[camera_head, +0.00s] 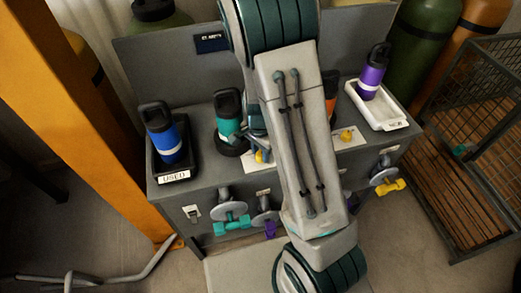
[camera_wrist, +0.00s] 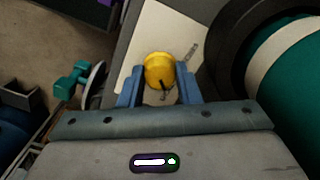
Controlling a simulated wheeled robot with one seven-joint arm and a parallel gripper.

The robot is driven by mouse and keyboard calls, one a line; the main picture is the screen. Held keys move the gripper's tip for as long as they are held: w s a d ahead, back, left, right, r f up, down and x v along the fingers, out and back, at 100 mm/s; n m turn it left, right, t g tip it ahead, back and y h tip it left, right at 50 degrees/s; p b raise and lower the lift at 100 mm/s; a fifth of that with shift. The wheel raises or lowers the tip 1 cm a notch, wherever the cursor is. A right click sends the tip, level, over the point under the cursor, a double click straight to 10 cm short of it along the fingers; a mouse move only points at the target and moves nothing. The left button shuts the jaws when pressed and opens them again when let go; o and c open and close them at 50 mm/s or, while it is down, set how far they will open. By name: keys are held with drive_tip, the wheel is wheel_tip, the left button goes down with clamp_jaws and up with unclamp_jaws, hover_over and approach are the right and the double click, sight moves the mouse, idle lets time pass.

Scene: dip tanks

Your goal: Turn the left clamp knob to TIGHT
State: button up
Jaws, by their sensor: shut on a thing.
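The left clamp knob (camera_wrist: 159,66) is yellow and sits on a white plate (camera_wrist: 140,45) in the wrist view. My gripper (camera_wrist: 159,82) has its two blue fingers on either side of the knob and is shut on it. A dark line shows on the knob's near side, and grey marks lie on the plate beside it; I cannot read them. In the head view the left knob (camera_head: 261,156) is partly hidden by my arm. The right yellow knob (camera_head: 347,135) stands free on its own plate.
A teal bottle (camera_head: 228,112) stands in a black ring close to the left knob. A blue bottle (camera_head: 162,135) is in the USED tray (camera_head: 174,177), and a purple bottle (camera_head: 373,74) is in a white tray (camera_head: 376,112). Valves with teal (camera_head: 232,225) and yellow (camera_head: 390,187) handles jut from the front.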

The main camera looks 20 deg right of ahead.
sight(260, 153)
idle(0.4)
drive_tip(key=o, duration=1)
drive_tip(key=shift+r, duration=0.1)
drive_tip(key=r, duration=1.3)
drive_tip(key=shift+w+a+r+p, duration=0.1)
drive_tip(key=shift+w+r+p, duration=0.1)
drive_tip(key=shift+r+p, duration=0.15)
